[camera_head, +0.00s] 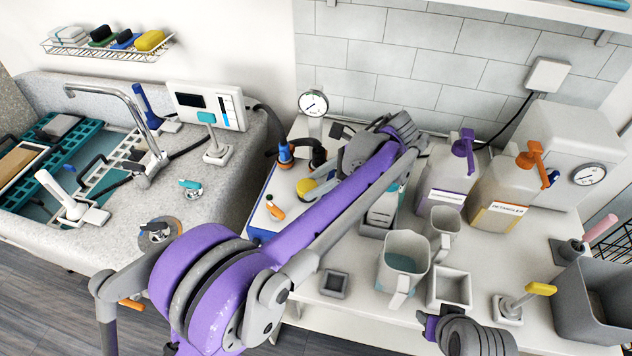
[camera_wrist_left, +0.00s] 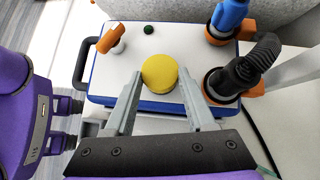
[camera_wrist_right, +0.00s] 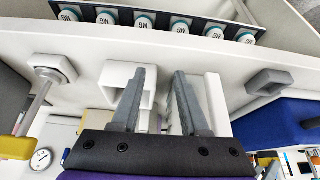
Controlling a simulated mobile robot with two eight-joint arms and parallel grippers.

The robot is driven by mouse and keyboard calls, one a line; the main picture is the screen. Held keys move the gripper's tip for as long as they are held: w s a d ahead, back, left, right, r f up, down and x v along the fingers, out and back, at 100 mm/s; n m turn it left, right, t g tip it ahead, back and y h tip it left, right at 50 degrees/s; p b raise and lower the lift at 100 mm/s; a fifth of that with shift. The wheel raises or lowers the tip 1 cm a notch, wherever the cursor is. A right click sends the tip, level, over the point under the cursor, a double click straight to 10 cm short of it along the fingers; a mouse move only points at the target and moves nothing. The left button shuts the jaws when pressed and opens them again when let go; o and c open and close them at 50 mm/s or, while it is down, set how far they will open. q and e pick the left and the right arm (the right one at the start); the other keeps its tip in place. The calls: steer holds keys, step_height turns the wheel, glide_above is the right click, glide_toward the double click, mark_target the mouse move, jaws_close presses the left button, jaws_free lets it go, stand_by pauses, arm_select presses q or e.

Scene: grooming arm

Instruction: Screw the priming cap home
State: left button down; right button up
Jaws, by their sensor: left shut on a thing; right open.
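The yellow round priming cap (camera_head: 307,188) sits on the white-topped unit with blue edges (camera_head: 262,222), and it also shows in the left wrist view (camera_wrist_left: 160,73). My left gripper (camera_wrist_left: 158,80) has its fingers on either side of the cap and is shut on it. In the head view my left arm's wrist hides part of the unit. Whether the cap is fully seated cannot be told. My right gripper (camera_wrist_right: 159,72) is open, with nothing between its fingers, beside a white square holder (camera_wrist_right: 117,74).
An orange handle (camera_wrist_left: 113,38) and a small green knob (camera_wrist_left: 149,29) are near the cap. A blue-and-orange connector (camera_wrist_left: 229,17) and black hose (camera_wrist_left: 236,75) stand right of it. A jug (camera_head: 404,252) and dispenser bottles (camera_head: 447,182) stand further right.

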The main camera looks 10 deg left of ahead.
arm_select(q)
steer(key=m+t, duration=0.1)
steer(key=s+m+t+b, duration=0.1)
steer(key=m, duration=0.1)
steer(key=shift+f, duration=0.15)
steer(key=shift+m+t, duration=0.8)
steer(key=shift+s+a+m+t+h+b, duration=0.15)
steer(key=shift+m+t+h+b, duration=0.1)
steer(key=shift+m+t, duration=0.25)
steer(key=shift+s+m+t+h+b, duration=0.1)
steer(key=shift+m+t+h, duration=0.2)
steer(key=shift+m, duration=0.4)
steer(key=shift+c, duration=1.5)
jaws_free()
steer(key=shift+o, duration=0.9)
steer(key=shift+w, duration=0.2)
